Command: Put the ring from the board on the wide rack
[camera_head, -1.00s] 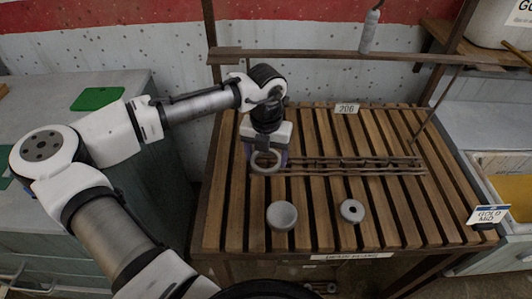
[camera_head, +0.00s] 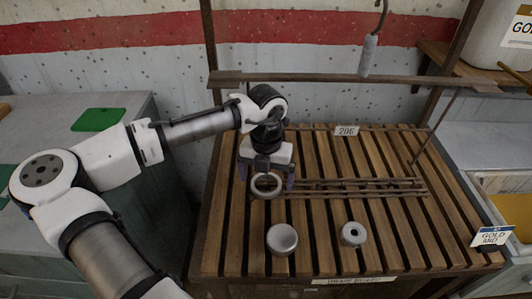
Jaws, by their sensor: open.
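The pale ring (camera_head: 267,194) stands upright with its open face toward the camera, at the left end of the long rack (camera_head: 365,187) of dark rails on the slatted board (camera_head: 225,245). It appears to rest at the rack, but its lower contact is too small to tell. My gripper (camera_head: 268,182) points down from above, with its fingers open on either side of the ring. Whether a finger still touches the ring cannot be told.
A grey round cup-like piece (camera_head: 282,239) and a smaller grey piece with a dark hole (camera_head: 353,234) sit on the front slats. A horizontal beam (camera_head: 350,81) crosses behind, with a grey handle (camera_head: 368,55) hanging above.

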